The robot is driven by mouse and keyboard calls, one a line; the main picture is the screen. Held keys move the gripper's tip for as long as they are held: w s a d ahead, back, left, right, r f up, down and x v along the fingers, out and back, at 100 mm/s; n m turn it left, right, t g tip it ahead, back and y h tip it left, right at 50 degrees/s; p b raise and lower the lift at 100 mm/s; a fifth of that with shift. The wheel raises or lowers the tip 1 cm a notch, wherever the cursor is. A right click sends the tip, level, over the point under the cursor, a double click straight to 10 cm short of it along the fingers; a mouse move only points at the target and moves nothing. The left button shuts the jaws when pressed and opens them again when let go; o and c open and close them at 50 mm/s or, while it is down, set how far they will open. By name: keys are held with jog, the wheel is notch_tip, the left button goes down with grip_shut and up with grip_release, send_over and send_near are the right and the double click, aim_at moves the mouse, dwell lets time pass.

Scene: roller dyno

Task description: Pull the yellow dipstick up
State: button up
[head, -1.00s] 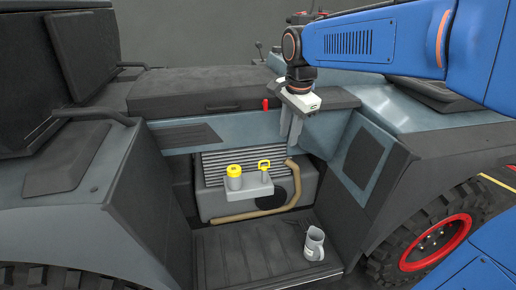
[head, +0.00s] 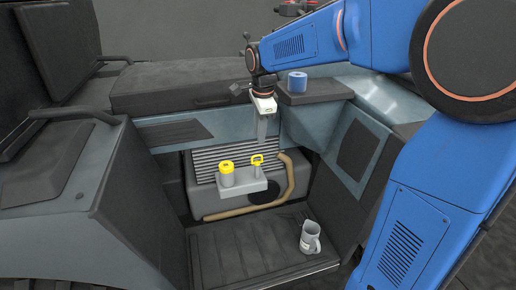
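The yellow dipstick (head: 257,159) has a loop handle and stands upright in a grey block (head: 243,186) in the engine bay. My gripper (head: 261,146) points down, with its fingertips just above the dipstick handle in the picture. The fingers are seen nearly edge-on, so I cannot tell their gap or whether they touch the handle. The dipstick looks seated in the block.
A yellow-capped filler (head: 226,174) stands left of the dipstick. A tan hose (head: 290,178) curves on the right. A grey jug (head: 310,238) stands on the ribbed step (head: 245,252). A blue roll (head: 297,82) sits on the dark ledge above.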

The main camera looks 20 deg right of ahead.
send_over(258, 163)
notch_tip(258, 163, down, 9)
dwell(0.3)
grip_shut()
dwell(1.4)
